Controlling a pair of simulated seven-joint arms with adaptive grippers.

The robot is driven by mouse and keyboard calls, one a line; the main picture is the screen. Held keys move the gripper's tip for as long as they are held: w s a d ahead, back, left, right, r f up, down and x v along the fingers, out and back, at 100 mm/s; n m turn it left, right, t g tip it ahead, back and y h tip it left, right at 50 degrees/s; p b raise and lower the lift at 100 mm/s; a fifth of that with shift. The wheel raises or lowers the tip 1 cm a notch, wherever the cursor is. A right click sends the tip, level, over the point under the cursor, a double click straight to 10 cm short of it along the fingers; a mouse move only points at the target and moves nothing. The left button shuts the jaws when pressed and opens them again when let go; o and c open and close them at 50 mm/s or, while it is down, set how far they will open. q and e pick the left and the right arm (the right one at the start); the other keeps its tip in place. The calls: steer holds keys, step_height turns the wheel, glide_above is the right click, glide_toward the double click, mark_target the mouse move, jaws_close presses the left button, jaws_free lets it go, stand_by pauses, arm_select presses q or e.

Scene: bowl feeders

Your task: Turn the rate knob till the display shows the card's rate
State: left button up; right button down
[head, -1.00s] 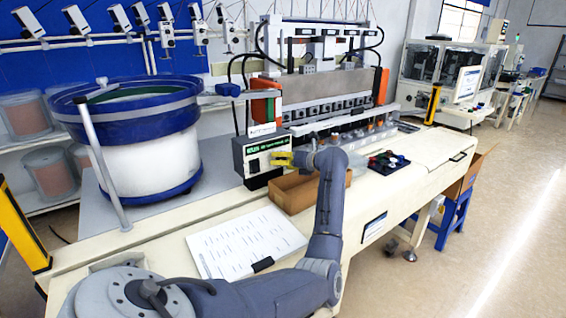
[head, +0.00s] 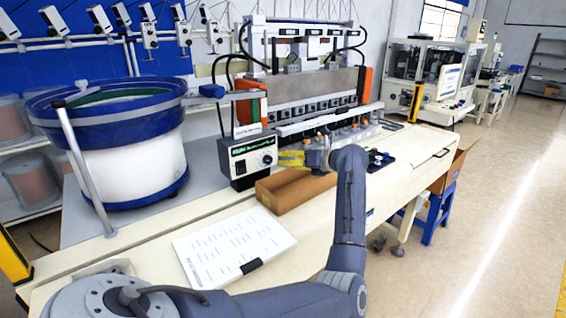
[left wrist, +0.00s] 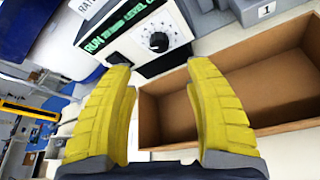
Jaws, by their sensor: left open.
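The control box (head: 252,162) stands behind the cardboard tray, with a dark dial knob (head: 266,158) on its pale front. In the left wrist view the knob (left wrist: 158,41) shows with a ring of marks around it. The display (left wrist: 120,33) has green text with "RUN" and "LEVEL"; its digits are too small to read. A white card (left wrist: 90,9) with partly visible "RATE" lettering is above the box; its number cannot be read. My left gripper (head: 290,159) is open and empty, right of the knob and apart from it; its yellow fingers (left wrist: 165,78) spread below the knob in the wrist view. My right gripper is not in view.
An empty cardboard tray (head: 296,192) lies just below my left gripper. A blue-rimmed bowl feeder (head: 112,150) stands left of the box. A printed sheet (head: 232,248) lies on the bench front. A dark tray of coloured parts (head: 380,160) is to the right.

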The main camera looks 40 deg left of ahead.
arm_select(q)
steer(key=shift+d+r, duration=0.2)
steer(key=shift+d, duration=0.4)
steer(key=shift+f, duration=0.1)
steer(key=n+t, duration=0.5)
steer(key=n, duration=0.2)
glide_toward(269, 161)
steer(key=shift+h, duration=0.4)
steer(key=x, duration=1)
steer(key=shift+a+r, duration=0.1)
steer(key=shift+r, duration=0.15)
steer(key=shift+c, duration=0.2)
jaws_close()
